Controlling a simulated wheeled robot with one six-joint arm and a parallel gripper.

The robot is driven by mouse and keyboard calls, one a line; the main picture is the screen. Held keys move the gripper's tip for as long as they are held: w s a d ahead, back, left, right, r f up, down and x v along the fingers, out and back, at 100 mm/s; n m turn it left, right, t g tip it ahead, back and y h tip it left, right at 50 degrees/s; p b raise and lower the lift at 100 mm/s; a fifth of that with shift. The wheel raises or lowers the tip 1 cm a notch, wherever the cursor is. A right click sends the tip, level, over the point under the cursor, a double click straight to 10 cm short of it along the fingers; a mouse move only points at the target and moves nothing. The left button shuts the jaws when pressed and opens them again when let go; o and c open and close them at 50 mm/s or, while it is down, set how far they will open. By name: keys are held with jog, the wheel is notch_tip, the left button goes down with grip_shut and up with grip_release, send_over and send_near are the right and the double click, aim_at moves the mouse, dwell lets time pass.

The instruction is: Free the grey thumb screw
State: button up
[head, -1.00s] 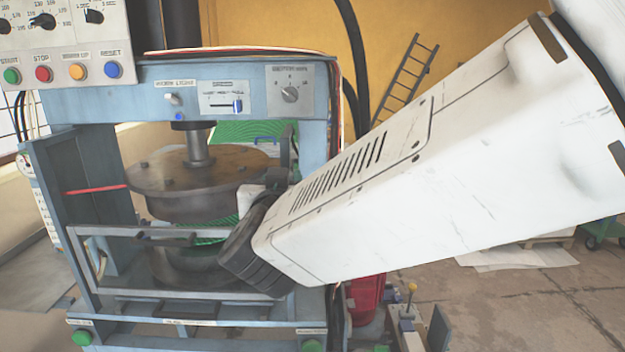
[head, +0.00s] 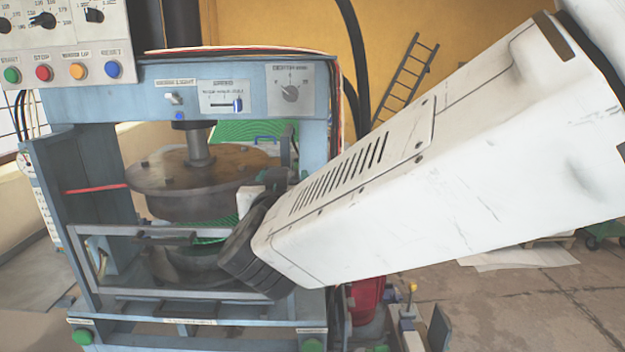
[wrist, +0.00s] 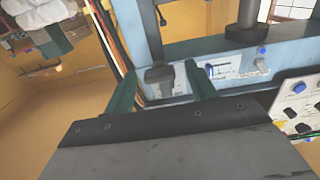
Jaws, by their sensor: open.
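In the wrist view my gripper (wrist: 161,70) is open, with one dark green finger on each side of a dark grey, knob-like piece (wrist: 159,77) on the blue press frame. The piece lies between the fingertips, and I see no clear contact. I cannot tell for sure that it is the grey thumb screw. In the head view my gripper (head: 284,160) is small and partly hidden by my arm, below a grey dial knob (head: 290,93) at the right of the press's upper beam. No other thumb screw stands out clearly.
The blue press frame (head: 145,90) surrounds a round brown press plate (head: 160,178). A slider panel (head: 222,97) and a toggle (head: 173,98) sit left of the dial. A button box (head: 60,60) hangs at upper left. Cables run along the frame's right side.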

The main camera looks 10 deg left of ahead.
jog(key=v, duration=0.7)
jog(key=shift+s, duration=0.25)
